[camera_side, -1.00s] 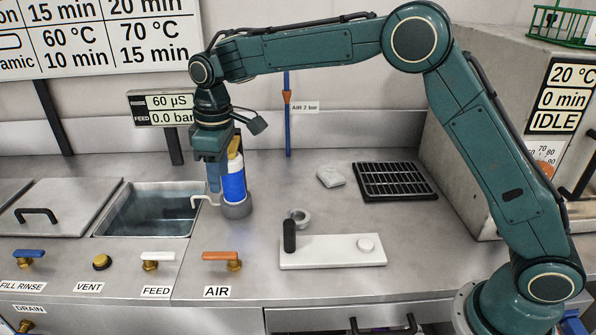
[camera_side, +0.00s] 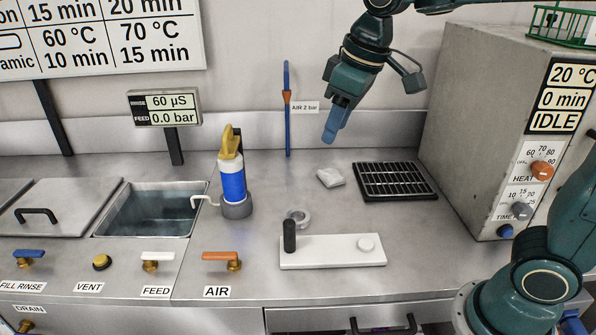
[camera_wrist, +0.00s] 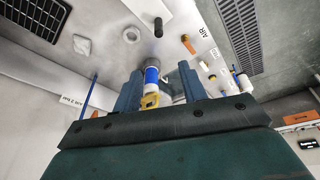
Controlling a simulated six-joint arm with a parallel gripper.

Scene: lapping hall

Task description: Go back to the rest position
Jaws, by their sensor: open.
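My gripper (camera_side: 336,124) hangs in the air at the upper middle of the side view, above the back of the bench and apart from everything. Its blue jaws are open and empty; in the wrist view the two fingers (camera_wrist: 159,90) stand apart. The blue and white bottle (camera_side: 233,180) with a yellow top stands upright in a grey round holder (camera_side: 237,209) beside the sink. In the wrist view the bottle (camera_wrist: 151,78) appears between the fingers, but at a distance.
A grey oven-like box (camera_side: 480,120) stands at the right, close to my arm. A black rack (camera_side: 394,181), a pale cloth-like piece (camera_side: 330,177), a tape-like ring (camera_side: 298,215) and a white plate (camera_side: 325,252) lie on the bench. A sink (camera_side: 150,212) is open at left.

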